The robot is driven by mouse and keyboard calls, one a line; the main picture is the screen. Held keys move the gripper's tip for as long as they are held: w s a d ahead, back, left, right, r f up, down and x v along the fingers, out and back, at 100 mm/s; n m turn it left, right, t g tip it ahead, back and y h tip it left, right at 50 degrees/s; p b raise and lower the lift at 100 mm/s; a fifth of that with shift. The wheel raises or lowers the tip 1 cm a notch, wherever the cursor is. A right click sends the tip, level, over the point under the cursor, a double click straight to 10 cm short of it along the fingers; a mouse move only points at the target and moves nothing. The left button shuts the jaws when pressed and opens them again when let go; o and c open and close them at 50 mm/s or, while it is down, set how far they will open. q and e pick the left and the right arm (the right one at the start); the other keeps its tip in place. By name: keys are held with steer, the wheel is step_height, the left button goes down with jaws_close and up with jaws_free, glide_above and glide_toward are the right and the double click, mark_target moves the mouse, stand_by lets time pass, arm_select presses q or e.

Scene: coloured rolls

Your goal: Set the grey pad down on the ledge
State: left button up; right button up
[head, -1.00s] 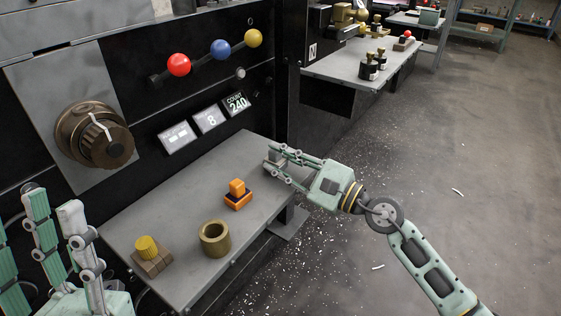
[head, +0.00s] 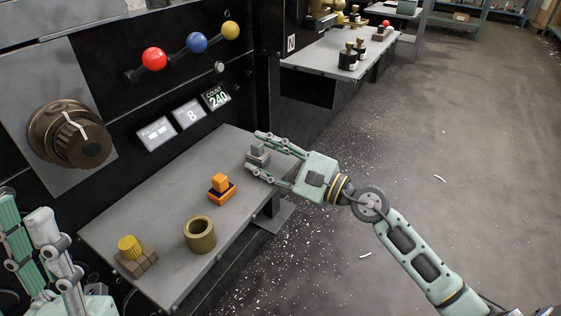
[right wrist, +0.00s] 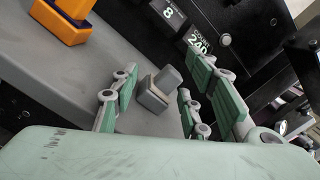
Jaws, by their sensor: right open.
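The grey pad (head: 258,158), a small block with a lighter grey upright grip, rests upright on the far right end of the grey ledge (head: 150,205). My right gripper (head: 259,151) is open around it, one finger on each side. In the right wrist view the pad (right wrist: 152,98) stands on the ledge surface, with gaps to the green finger pads on both sides. My left gripper (head: 32,225) is at the lower left, partly cut off by the frame; its opening is unclear.
On the ledge stand an orange block with a grip (head: 221,188), an olive ring (head: 200,235) and a brown block with a yellow knob (head: 135,256). A black panel with a large dial (head: 70,135) rises behind. Open floor lies to the right.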

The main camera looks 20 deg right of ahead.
steer(key=v, duration=1.1)
steer(key=shift+s+d, duration=0.25)
steer(key=shift+f, duration=0.15)
